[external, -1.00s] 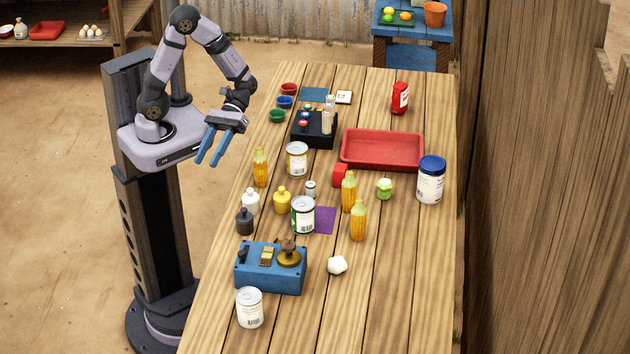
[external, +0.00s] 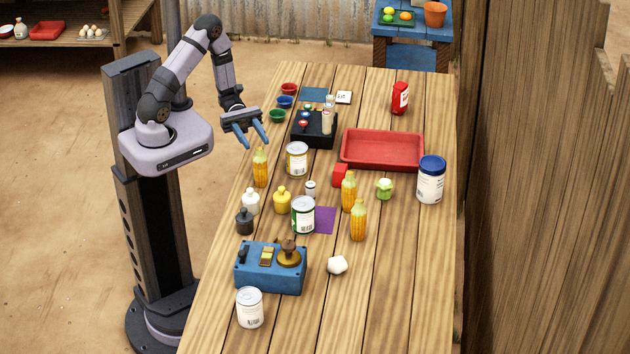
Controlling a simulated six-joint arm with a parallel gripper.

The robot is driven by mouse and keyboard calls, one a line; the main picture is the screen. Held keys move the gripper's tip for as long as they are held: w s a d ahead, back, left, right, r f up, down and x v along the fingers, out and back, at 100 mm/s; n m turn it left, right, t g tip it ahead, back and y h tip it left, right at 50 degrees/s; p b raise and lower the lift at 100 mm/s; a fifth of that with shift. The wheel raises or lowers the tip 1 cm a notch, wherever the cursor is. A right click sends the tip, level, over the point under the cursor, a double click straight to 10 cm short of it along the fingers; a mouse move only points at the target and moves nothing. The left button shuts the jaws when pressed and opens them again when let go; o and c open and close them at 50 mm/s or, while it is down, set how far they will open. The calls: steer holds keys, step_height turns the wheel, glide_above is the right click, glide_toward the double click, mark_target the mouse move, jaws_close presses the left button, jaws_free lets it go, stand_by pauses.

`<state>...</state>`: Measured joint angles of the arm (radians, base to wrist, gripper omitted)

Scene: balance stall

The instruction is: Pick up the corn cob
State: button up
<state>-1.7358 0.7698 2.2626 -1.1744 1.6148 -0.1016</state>
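A can (external: 297,160) stands right of the left cob. A black box (external: 314,130) and bowls (external: 277,115) lie behind. A red tray (external: 382,150) is right. The front right table is clear.

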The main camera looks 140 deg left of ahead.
mark_target(261, 154)
steer(key=shift+w+d+f, duration=0.25)
steer(key=shift+w+f, duration=0.55)
steer(key=shift+f, duration=0.2)
steer(key=shift+f+p+x, duration=0.2)
steer(key=shift+p+x, duration=0.45)
steer(key=shift+x, duration=0.8)
steer(key=shift+f+p+x, duration=0.15)
steer(key=shift+p+x, duration=0.5)
steer(key=shift+x, duration=0.8)
steer(key=shift+a, duration=0.2)
jaws_close()
